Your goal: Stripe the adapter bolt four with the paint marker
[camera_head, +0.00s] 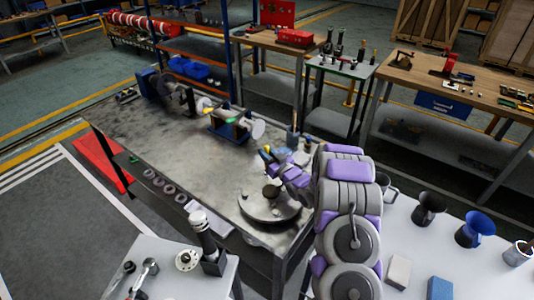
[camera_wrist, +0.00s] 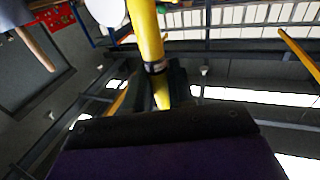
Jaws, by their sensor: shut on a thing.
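My gripper (camera_head: 272,160) reaches over the right part of the steel bench, at the end of my grey and purple arm. It is shut on the yellow paint marker (camera_wrist: 147,32), which points up in the wrist view, with a dark band near the jaws. A small yellow bit of it shows at the gripper in the head view (camera_head: 267,149). A blue-framed pump assembly (camera_head: 232,127) with a pale disc (camera_head: 258,129) stands on the bench, behind and left of the gripper. The marker appears apart from it. The adapter bolts are too small to tell apart, so bolt four cannot be picked out.
A round dark turntable (camera_head: 270,208) sits on the bench's near right part. A motor-like unit (camera_head: 174,92) stands at its far left. A container with upright tools (camera_head: 292,138) stands behind the gripper. The bench's middle (camera_head: 170,150) is clear.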

